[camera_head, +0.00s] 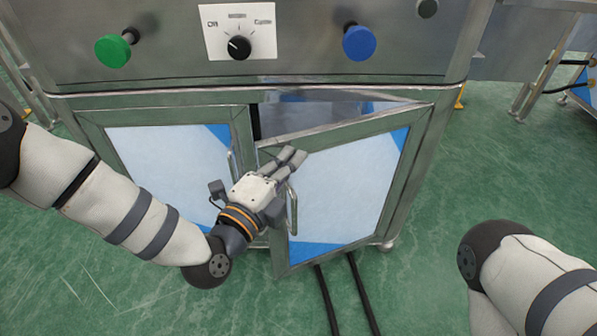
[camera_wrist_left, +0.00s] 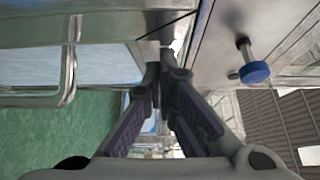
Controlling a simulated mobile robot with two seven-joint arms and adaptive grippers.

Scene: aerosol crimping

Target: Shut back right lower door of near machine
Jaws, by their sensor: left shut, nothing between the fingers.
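The right lower door (camera_head: 345,185) of the machine stands partly open, swung out toward me, hinged on its right side. Its face is white with blue corners in a metal frame, and its bar handle (camera_head: 291,208) is near the free left edge. The left lower door (camera_head: 165,165) looks closed. My left gripper (camera_head: 293,157) is shut and empty at the upper free edge of the right door, left of and above its handle. I cannot tell whether it touches the door. It also shows in the left wrist view (camera_wrist_left: 167,75). My right gripper is out of view.
Above the doors, the machine panel carries a green button (camera_head: 113,50), a rotary knob (camera_head: 239,47) and a blue button (camera_head: 359,43). Black cables (camera_head: 345,290) run along the green floor below the right door. Floor to the right is clear.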

